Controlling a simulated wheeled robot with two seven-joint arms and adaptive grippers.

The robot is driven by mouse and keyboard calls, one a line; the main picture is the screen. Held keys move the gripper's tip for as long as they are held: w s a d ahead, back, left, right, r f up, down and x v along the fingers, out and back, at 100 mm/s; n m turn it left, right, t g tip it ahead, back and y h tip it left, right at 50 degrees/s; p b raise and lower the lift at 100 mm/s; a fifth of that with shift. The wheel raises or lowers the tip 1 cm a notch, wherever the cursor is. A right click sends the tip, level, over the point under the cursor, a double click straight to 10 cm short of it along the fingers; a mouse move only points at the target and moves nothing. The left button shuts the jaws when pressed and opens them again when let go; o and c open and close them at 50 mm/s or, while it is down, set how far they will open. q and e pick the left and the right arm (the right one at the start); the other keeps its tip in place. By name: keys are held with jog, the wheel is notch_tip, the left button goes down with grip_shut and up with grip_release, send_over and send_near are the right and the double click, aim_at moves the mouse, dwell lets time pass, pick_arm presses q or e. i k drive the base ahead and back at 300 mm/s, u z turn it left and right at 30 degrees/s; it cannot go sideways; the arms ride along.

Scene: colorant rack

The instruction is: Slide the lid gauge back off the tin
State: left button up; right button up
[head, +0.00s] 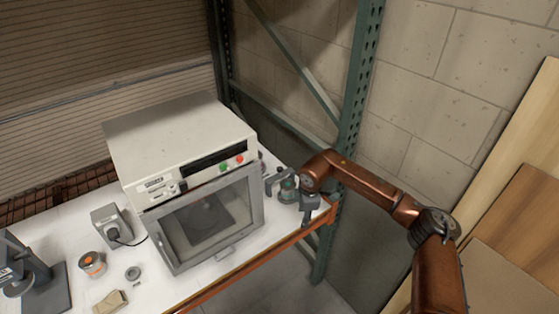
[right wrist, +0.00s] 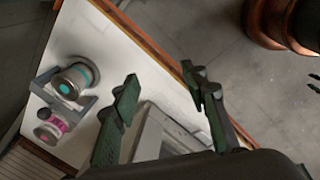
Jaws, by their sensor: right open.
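A metal tin with a teal-green top (head: 288,184) stands at the right end of the white table; it also shows in the right wrist view (right wrist: 72,82). The lid gauge, a grey forked piece (head: 269,184), is beside it. In the right wrist view the gauge (right wrist: 88,105) reaches around the near side of the tin. How far it overlaps the lid is unclear. My right gripper (head: 309,207) is just right of the tin near the table corner. In the right wrist view my right gripper (right wrist: 162,86) has its fingers apart with nothing between them. My left gripper is not in view.
A second tin with a magenta top (right wrist: 55,126) stands close to the gauge. A white cabinet with a glass door (head: 205,220) stands left of the tin. A green rack post (head: 355,100) rises behind. Small items, including an orange-labelled jar (head: 92,264), lie at left.

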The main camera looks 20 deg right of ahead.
aim_at(289, 172)
jog(key=i, duration=1.05)
jog(key=u, duration=0.05)
